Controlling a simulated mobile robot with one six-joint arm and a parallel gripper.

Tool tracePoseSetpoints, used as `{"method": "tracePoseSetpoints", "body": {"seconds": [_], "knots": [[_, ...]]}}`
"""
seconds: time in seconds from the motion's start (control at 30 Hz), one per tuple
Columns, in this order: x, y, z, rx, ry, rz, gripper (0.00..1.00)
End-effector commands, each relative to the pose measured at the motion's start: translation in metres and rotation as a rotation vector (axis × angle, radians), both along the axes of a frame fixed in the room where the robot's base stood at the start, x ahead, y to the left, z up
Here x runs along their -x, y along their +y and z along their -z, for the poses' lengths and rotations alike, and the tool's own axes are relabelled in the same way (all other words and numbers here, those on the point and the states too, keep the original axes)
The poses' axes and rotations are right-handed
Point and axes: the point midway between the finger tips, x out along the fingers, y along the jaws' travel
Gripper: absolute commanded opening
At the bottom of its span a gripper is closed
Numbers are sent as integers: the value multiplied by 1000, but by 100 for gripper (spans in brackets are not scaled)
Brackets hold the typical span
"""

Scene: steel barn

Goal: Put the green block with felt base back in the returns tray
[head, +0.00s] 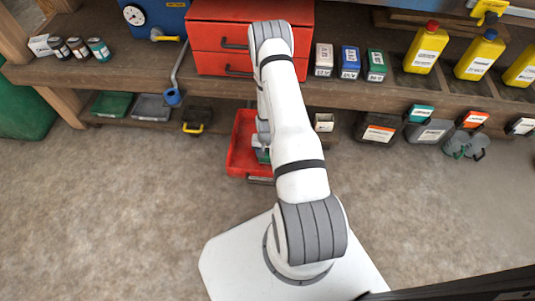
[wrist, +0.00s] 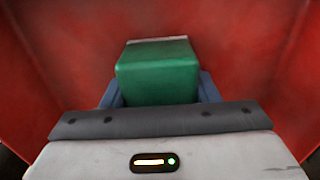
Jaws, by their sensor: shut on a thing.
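The green block (wrist: 158,72) sits between the two blue-grey fingers of my gripper (wrist: 158,92), which is shut on it. A pale strip shows along the block's far edge; I cannot tell if this is the felt. Red walls of the tray (wrist: 50,60) surround the block in the wrist view. In the head view the red tray (head: 240,140) is on the floor below the bench, and my gripper (head: 262,153) is at it, largely hidden by my arm. A bit of green shows there. Whether the block touches the tray floor is hidden.
The wooden bench (head: 140,67) above carries a red drawer box (head: 215,40), several small labelled boxes and yellow bottles (head: 426,48). A green tray (head: 111,104) and a grey tray (head: 152,107) sit on the low shelf. Concrete floor in front is clear.

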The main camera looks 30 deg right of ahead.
Motion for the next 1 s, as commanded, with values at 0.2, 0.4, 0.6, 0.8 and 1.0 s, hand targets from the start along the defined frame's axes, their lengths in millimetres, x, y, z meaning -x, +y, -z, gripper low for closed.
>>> {"method": "tracePoseSetpoints", "body": {"seconds": [0.2,0.4,0.6,0.8,1.0], "knots": [[0,-1,-1,1,-1,1,30],[0,-1,7,0,0,1,30],[2,0,8,-1,3,1,67],[4,0,10,-2,7,2,76],[5,-1,10,-2,9,4,76]]}}
